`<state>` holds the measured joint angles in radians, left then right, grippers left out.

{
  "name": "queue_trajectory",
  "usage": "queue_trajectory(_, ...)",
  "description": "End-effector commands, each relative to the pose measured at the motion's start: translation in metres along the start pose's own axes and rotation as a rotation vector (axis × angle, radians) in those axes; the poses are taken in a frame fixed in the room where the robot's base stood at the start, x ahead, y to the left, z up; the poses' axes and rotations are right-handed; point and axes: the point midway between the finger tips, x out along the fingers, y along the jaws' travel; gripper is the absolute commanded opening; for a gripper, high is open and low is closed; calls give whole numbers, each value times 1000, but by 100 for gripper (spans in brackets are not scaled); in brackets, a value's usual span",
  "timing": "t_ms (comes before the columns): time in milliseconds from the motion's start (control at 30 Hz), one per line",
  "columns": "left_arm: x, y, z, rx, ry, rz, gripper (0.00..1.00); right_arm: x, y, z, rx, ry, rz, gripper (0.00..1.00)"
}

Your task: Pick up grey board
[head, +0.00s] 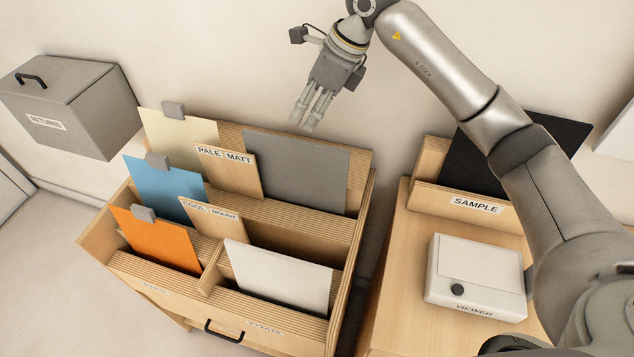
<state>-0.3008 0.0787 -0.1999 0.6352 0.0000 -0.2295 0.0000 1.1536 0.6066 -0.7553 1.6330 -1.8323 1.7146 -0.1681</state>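The grey board (295,172) stands in the back right slot of the wooden rack, leaning back, its lower edge hidden in the slot. The PALE MATT divider (229,170) stands at its left and overlaps its left edge. My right gripper (305,126) hangs above and behind the board's top edge, fingers pointing down, apart from it. Its fingers look parted, with a narrow gap between them and nothing held. My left gripper is not in view.
The wooden rack (355,230) also holds cream (180,135), blue (165,188), orange (155,238) and white (280,277) boards. A grey box (75,110) is at left.

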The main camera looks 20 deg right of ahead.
Motion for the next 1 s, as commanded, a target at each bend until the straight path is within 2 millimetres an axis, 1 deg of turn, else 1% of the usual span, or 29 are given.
queue_trajectory(33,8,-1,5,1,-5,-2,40,3,-2,-4,-2,13,-11,34)
queue_trajectory(67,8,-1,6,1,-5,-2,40,3,-4,-6,-1,20,-15,34)
queue_trajectory(167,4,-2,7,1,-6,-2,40,9,-5,-8,1,33,-19,34)
queue_trajectory(400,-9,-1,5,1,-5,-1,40,45,-6,-8,2,31,-16,34)
queue_trajectory(567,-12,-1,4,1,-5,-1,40,57,-6,-9,2,30,-18,34)
queue_trajectory(667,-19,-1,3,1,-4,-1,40,64,-6,-9,3,31,-16,34)
queue_trajectory(833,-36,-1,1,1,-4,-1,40,84,-7,-9,3,31,-14,34)
queue_trajectory(900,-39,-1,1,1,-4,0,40,95,-8,-10,3,30,-15,34)
queue_trajectory(1000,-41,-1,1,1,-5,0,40,105,-8,-11,2,30,-17,34)
